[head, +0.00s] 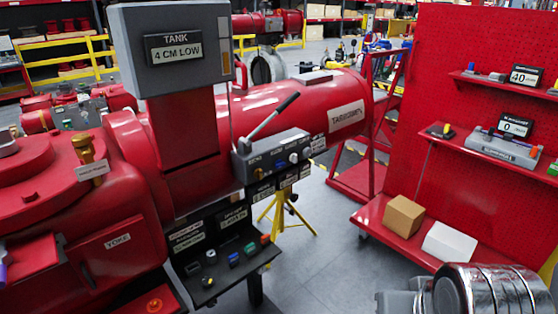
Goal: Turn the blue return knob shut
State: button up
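A grey hand-pump block (272,155) with a long lever tilted up to the right is mounted on the red actuator, right of the tank display. A row of small knobs sits on its front face. One of them looks blue (280,163), beside a white knob (293,158). They are small here, and I cannot read their labels or tell how far any is turned. My gripper's fingers do not show in this view, and nothing is seen touching the knobs.
A dark tray (226,262) with small coloured parts juts out below the block. A yellow stand (288,212) is under the red cylinder (290,105). A red shelf cart (470,130) with boxes stands at the right. Grey floor (325,255) lies clear between.

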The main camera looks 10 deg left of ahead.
aim_at(279, 163)
jog(key=u, duration=0.3)
jog(key=i, duration=0.7)
jog(key=u, duration=0.9)
jog(key=i, duration=0.45)
jog(key=u, duration=0.35)
